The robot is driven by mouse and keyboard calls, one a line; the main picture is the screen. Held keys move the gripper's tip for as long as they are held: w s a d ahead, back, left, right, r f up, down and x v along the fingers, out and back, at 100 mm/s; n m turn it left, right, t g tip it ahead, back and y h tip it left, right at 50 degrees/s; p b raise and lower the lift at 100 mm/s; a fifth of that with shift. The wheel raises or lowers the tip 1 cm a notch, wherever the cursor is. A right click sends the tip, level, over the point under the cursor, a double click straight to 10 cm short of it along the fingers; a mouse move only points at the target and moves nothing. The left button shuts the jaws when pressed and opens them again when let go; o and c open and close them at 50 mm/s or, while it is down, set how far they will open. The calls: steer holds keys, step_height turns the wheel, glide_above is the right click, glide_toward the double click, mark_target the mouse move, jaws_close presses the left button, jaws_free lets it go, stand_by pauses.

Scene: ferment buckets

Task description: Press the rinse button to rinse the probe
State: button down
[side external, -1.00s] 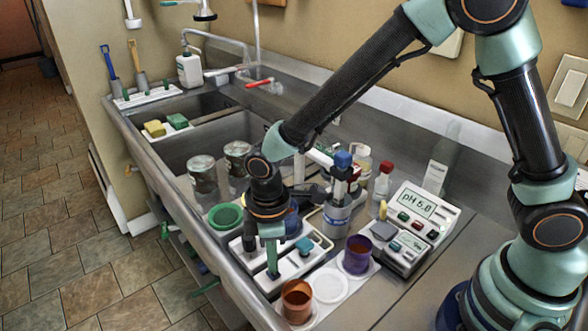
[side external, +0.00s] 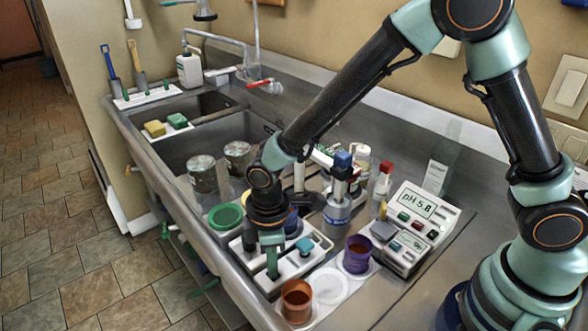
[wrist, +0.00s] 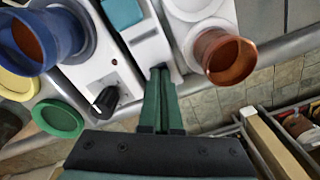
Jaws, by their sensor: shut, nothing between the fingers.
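My gripper (side external: 272,272) is shut and empty, pointing down over the white housing (side external: 290,268) near the counter's front edge. In the wrist view its green fingertips (wrist: 158,72) meet a dark spot on a white strip of the housing; whether they touch or press a button there is hidden. A teal square block (side external: 305,246) sits on the housing, behind and to the right of the fingertips; it also shows in the wrist view (wrist: 121,12). A blue-capped upright device (side external: 342,172), possibly the probe, stands behind the housing.
A copper-coloured cup (side external: 296,300) and a purple cup (side external: 357,254) stand close right of my gripper. A pH meter (side external: 415,225) reads about 5.8. A green-rimmed container (side external: 225,217) is to the left. In the wrist view, a black knob (wrist: 106,99) lies beside the fingers.

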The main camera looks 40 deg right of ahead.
steer(key=shift+r, duration=3)
